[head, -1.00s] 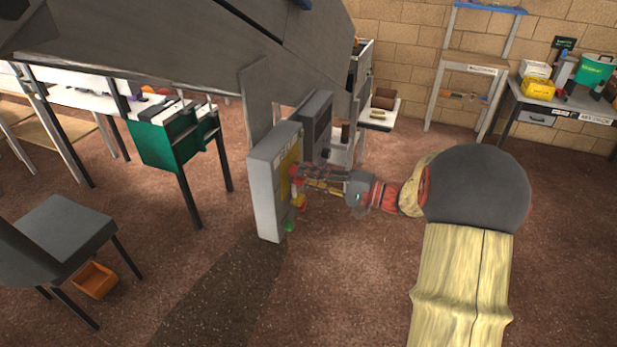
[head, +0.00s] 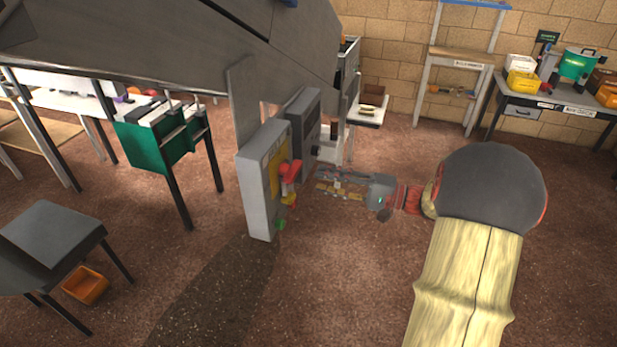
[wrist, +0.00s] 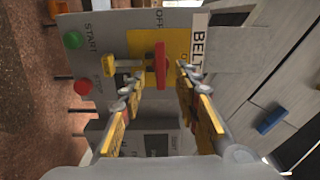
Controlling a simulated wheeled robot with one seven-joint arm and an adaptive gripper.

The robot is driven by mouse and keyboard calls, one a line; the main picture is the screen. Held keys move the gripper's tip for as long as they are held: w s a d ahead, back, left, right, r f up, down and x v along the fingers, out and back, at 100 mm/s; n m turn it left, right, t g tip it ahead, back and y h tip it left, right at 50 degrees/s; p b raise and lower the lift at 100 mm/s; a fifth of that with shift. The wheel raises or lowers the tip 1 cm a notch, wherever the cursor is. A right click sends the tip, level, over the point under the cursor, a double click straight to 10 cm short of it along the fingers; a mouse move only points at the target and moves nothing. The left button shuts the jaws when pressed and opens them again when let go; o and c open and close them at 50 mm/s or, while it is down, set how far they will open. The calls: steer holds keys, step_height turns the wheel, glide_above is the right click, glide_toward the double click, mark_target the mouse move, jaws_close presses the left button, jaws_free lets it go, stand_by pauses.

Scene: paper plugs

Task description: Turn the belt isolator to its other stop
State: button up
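The belt isolator is a red handle (head: 289,170) on a yellow plate (head: 273,172) on the front of a grey box (head: 255,195). In the wrist view the red handle (wrist: 161,64) stands upright in the picture, its upper end toward the word OFF. A BELT label (wrist: 198,43) is to its right. A second word beside the handle is mostly hidden by a finger. My gripper (head: 320,182) is open and empty, in front of the box and apart from the handle. In the wrist view its fingers lie either side of the handle's line.
A green button (wrist: 73,40) and a red button (wrist: 82,87) sit left of the handle in the wrist view, with a yellow block (wrist: 124,65) between. Another grey box (head: 304,130) stands close behind.

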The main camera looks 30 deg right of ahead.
steer(key=shift+v, duration=2)
steer(key=s+a+f+m+g+h, duration=0.1)
steer(key=s+a+f+m+g, duration=0.3)
steer(key=f, duration=0.5)
steer(key=s+a+f+n+g+h, duration=0.3)
steer(key=s+a+g+h, duration=0.1)
steer(key=s+a+g, duration=0.4)
steer(key=s+a+r+n+t+h, duration=0.1)
steer(key=s+a+r+n+h, duration=0.1)
steer(key=a+r+n, duration=0.3)
steer(key=s+a+r+n+t+h, duration=0.2)
steer(key=a+r+n+h, duration=0.2)
steer(key=r, duration=0.5)
steer(key=a+n, duration=0.2)
steer(key=shift+s+a+p, duration=0.35)
steer(key=shift+a, duration=0.05)
